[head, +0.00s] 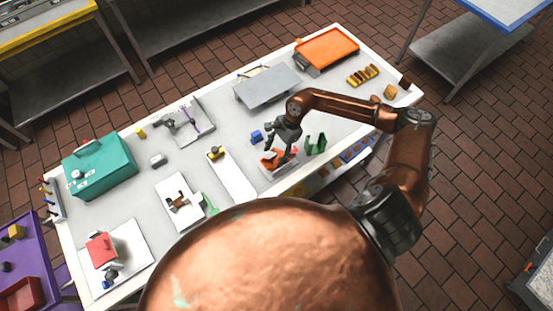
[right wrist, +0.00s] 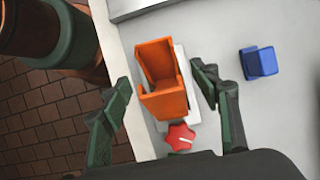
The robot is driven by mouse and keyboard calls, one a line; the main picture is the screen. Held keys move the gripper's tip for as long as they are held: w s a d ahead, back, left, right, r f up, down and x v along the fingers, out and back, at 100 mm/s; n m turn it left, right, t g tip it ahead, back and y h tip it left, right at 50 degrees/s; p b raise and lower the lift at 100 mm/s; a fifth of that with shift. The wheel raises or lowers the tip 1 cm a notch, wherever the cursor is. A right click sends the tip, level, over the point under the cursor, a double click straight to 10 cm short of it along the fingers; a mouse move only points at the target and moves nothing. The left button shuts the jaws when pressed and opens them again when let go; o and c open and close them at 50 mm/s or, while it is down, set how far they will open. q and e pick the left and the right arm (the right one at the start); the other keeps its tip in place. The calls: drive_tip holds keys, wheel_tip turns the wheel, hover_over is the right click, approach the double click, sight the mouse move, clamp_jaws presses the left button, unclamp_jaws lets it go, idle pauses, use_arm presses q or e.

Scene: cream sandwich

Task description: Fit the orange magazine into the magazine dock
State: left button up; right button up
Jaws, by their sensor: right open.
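The orange magazine (head: 267,160) is near the front edge of the long table in the head view. In the right wrist view it is an open-topped orange channel (right wrist: 165,98) on a pale base plate (right wrist: 191,108), with a red star knob (right wrist: 180,137) beside it. My right gripper (head: 282,147) is above it. In the right wrist view my right gripper (right wrist: 165,84) is open, with fingers on either side of the magazine; contact cannot be told. I cannot tell for sure which part is the magazine dock; the pale base is partly hidden. My left gripper is out of view.
A blue block (head: 257,137) lies just behind the magazine; it also shows in the right wrist view (right wrist: 260,62). A green bracket (head: 316,146) stands to the right. A grey plate (head: 266,88) and an orange tray (head: 328,48) lie farther back.

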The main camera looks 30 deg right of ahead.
sight(272, 160)
drive_tip(key=x, duration=0.1)
drive_tip(key=p+x, duration=0.1)
drive_tip(key=x, duration=0.1)
drive_tip(key=shift+d+f, duration=0.1)
drive_tip(key=shift+f, duration=0.25)
drive_tip(key=shift+f+p, duration=0.3)
drive_tip(key=shift+f, duration=0.2)
drive_tip(key=shift+c, duration=0.7)
drive_tip(key=c, duration=1.4)
drive_tip(key=shift+o, duration=0.2)
drive_tip(key=shift+r, duration=0.15)
